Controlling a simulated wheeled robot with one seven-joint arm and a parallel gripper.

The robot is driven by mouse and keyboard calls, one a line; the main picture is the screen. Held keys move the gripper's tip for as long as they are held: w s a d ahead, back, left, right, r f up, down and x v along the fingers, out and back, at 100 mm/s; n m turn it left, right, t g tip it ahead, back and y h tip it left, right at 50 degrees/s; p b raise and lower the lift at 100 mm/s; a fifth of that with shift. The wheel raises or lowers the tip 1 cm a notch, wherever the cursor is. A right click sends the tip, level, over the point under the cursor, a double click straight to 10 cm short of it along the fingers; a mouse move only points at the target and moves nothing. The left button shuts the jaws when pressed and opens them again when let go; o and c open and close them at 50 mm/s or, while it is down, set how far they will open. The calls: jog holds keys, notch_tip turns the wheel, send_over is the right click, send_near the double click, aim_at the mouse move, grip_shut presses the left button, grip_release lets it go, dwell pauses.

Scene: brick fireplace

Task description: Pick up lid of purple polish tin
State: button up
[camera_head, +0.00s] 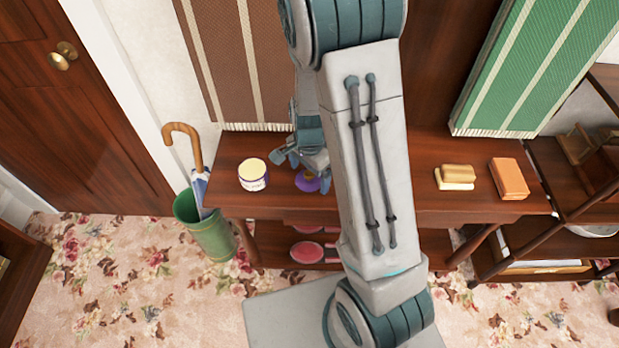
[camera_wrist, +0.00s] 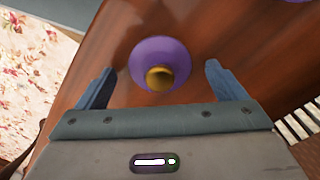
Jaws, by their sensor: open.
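The purple lid (camera_head: 308,184) with a gold knob lies on the wooden side table (camera_head: 430,215), partly hidden by my gripper in the head view. In the wrist view the lid (camera_wrist: 160,50) shows whole, knob facing the camera, between the two fingers and touching neither. My gripper (camera_head: 301,171) is open and empty above the lid; its fingers also show in the wrist view (camera_wrist: 160,70). The open polish tin (camera_head: 253,176), round with a cream top and purple label, stands left of the lid, apart from it.
A brush (camera_head: 455,177) and an orange box (camera_head: 508,179) lie on the table's right side. A green umbrella stand (camera_head: 204,225) holding an umbrella is at its left end. Pink-red objects (camera_head: 307,252) sit on the lower shelf. Striped hangings (camera_head: 530,65) cover the wall behind.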

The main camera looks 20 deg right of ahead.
jog(key=shift+f, duration=0.15)
jog(key=c, duration=1.1)
